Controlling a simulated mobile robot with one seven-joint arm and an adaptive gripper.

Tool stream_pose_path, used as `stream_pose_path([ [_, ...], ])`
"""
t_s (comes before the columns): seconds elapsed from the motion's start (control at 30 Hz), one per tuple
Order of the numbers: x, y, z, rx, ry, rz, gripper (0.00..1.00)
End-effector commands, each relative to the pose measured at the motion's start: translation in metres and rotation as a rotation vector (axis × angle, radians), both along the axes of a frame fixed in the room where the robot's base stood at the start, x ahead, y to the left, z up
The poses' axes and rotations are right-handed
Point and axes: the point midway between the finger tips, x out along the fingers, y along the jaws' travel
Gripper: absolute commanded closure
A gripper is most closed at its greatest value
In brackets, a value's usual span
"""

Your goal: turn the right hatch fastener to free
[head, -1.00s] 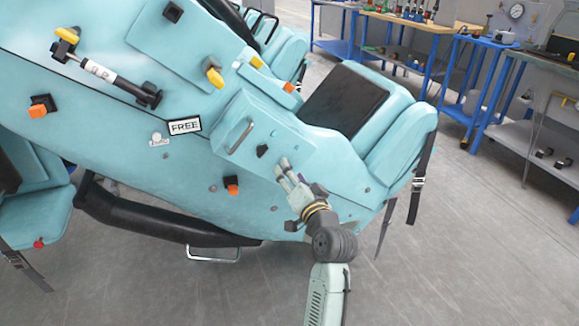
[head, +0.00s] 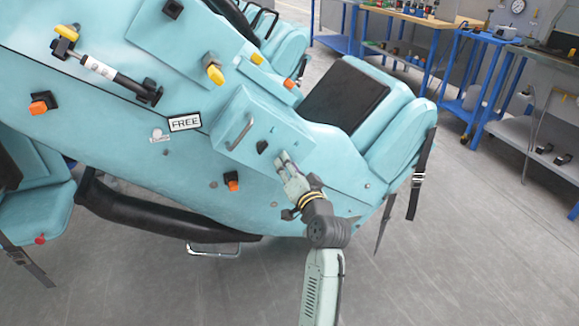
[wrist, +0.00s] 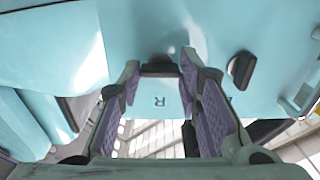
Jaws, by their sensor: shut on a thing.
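The right hatch fastener (wrist: 159,69) is a black knob above an "R" mark in the wrist view. It sits between the tips of my gripper (wrist: 160,76), whose two purple-padded fingers are shut on it. In the head view my gripper (head: 283,158) reaches the lower right of the pale blue hatch (head: 225,140), and its fingers hide most of the fastener. A second black fastener (head: 262,147) stands to the left on the hatch; it also shows tilted in the wrist view (wrist: 241,69).
A metal handle (head: 240,132) is on the hatch's left. Orange-and-black knobs (head: 231,182) and yellow-tipped parts (head: 215,73) stick out nearby. A seat (head: 400,125) is at the right. The floor in front is clear.

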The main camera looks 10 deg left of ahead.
Motion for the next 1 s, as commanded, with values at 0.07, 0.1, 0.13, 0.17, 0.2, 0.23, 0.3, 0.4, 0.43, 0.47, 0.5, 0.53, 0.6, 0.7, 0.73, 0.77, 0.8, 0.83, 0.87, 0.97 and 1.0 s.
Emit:
stream_pose_path([
  [0.07, 0.0, -0.0001, -0.0001, 0.0, 0.0, 0.0, 0.84],
  [0.1, 0.0, -0.0001, -0.0001, 0.0, 0.0, 0.0, 0.87],
  [0.13, 0.0, -0.0001, -0.0001, 0.0, 0.0, 0.0, 0.89],
  [0.17, 0.0, -0.0001, -0.0001, 0.0, 0.0, 0.0, 0.91],
  [0.2, 0.0, -0.0001, -0.0001, 0.0, 0.0, 0.0, 0.94],
  [0.23, 0.0, -0.0001, -0.0001, 0.0, 0.0, 0.0, 0.96],
  [0.3, -0.0001, -0.0001, -0.0001, 0.0, 0.0, 0.0, 0.96],
  [0.4, 0.0, -0.0001, -0.0005, -0.005, -0.003, 0.0, 0.96],
  [0.43, 0.0, -0.0002, -0.0007, -0.008, -0.006, 0.0, 0.96],
  [0.47, 0.0, -0.0002, -0.001, -0.012, -0.008, 0.0, 0.96],
  [0.5, 0.0, -0.0002, -0.0013, -0.019, -0.013, 0.0, 0.96],
  [0.53, 0.0, -0.0003, -0.0015, -0.027, -0.018, 0.0, 0.96],
  [0.6, 0.0, -0.0001, -0.0021, -0.05, -0.034, 0.0, 0.96],
  [0.7, 0.0001, 0.0, -0.0026, -0.093, -0.066, -0.001, 0.96],
  [0.73, 0.0002, -0.0001, -0.0028, -0.11, -0.077, -0.001, 0.96],
  [0.77, 0.0002, -0.0003, -0.0032, -0.127, -0.089, -0.001, 0.96],
  [0.8, 0.0003, -0.0006, -0.0039, -0.153, -0.105, -0.001, 0.96],
  [0.83, 0.0002, -0.0007, -0.0041, -0.174, -0.118, -0.001, 0.96],
  [0.87, 0.0003, -0.0006, -0.0042, -0.194, -0.134, -0.001, 0.96],
  [0.97, 0.0002, -0.0005, -0.0045, -0.272, -0.186, -0.001, 0.96],
  [1.0, 0.0003, -0.001, -0.0046, -0.303, -0.207, -0.001, 0.96],
])
